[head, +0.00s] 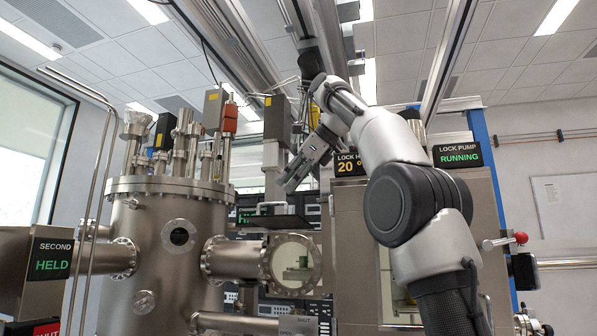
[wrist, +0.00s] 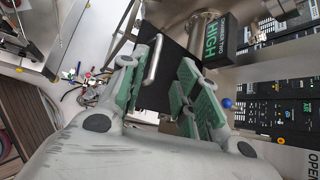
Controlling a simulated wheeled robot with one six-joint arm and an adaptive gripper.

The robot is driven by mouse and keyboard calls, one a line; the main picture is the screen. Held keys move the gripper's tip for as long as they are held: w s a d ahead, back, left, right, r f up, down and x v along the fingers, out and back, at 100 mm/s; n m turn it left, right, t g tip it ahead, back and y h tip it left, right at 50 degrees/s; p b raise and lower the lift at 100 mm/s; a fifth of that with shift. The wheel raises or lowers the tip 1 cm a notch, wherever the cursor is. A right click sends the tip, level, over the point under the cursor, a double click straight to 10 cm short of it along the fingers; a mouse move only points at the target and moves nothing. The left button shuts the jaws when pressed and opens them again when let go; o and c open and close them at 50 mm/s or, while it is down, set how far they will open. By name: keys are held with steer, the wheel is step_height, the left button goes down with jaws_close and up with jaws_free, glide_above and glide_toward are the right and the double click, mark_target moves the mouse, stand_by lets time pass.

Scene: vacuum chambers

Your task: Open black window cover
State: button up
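The black window cover (head: 280,222) is a thin dark plate in the head view. It stands out nearly level above the round flanged window (head: 293,263), whose glass shows uncovered below. A pale bar handle (head: 270,206) is on the cover's upper side. My gripper (head: 291,183) is above the cover, pointing down and left, apart from the handle in this view. In the wrist view my gripper (wrist: 174,60) is open, its green-padded fingers spread. The cover (wrist: 172,66) and its metal handle (wrist: 153,58) appear between them, the handle near the left finger. Contact cannot be told.
A large steel chamber (head: 165,255) stands left of the window, with pipes and valves on top. A steel cabinet (head: 350,235) is close on the right, beside my arm. Dark instrument racks (wrist: 275,100) are behind. Open space lies above the cover.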

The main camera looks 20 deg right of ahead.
steer(key=v, duration=0.4)
steer(key=shift+s+d+r, duration=0.1)
stand_by(0.5)
